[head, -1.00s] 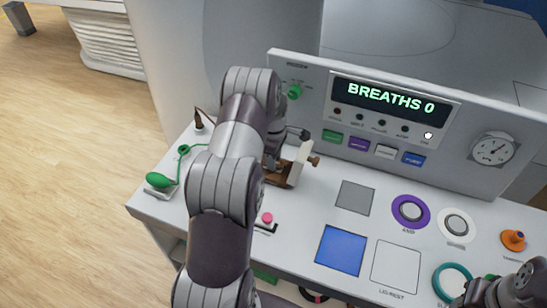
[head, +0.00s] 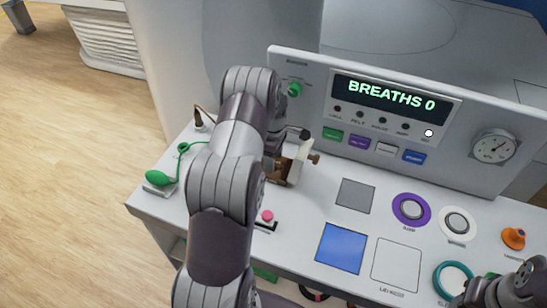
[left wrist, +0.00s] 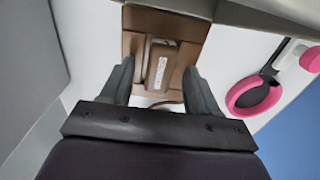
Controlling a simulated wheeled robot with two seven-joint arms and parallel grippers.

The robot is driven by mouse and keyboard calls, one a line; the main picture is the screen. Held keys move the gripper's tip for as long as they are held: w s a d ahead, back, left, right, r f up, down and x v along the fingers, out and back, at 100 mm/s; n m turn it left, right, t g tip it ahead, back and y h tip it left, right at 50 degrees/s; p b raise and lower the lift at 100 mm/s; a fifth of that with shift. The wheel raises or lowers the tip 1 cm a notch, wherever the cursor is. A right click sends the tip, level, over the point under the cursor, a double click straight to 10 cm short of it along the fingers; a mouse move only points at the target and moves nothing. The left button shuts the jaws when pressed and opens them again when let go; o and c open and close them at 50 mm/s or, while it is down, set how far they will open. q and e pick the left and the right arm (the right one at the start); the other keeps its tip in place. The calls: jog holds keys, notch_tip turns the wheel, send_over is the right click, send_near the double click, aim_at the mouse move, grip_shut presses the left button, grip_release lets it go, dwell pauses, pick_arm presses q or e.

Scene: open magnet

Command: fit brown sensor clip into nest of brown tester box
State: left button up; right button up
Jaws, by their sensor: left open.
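The brown tester box (head: 291,169) stands on the worktop, partly hidden behind my left arm in the head view. In the left wrist view the box (left wrist: 187,28) is at the top. The brown sensor clip (left wrist: 158,68), with a light label on it, sits at the box's recess. I cannot tell whether it is fully seated. My left gripper (left wrist: 160,88) is open, with one finger on each side of the clip and gaps visible. Its fingers are hidden in the head view. My right gripper (head: 500,290) is at the lower right, mostly cut off.
A panel reading BREATHS 0 (head: 390,97) stands behind the worktop. A green bulb with a cord (head: 158,179) and a small brown cone (head: 198,119) are at the left. A pink button (head: 267,216) is in front. A blue square (head: 341,248) and several rings are to the right.

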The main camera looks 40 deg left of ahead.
pick_arm(q)
notch_tip(320, 180, up, 13)
jog(key=shift+f+p, duration=0.2)
jog(key=shift+p, duration=0.1)
jog(key=s+d+r+m+t, duration=0.1)
jog(key=s+d+m, duration=1.8)
jog(key=d+m, duration=0.1)
jog(key=shift+s+d+r+m, duration=0.2)
jog(key=shift+r+m, duration=0.15)
jog(key=shift+m, duration=0.15)
jog(key=shift+s, duration=0.1)
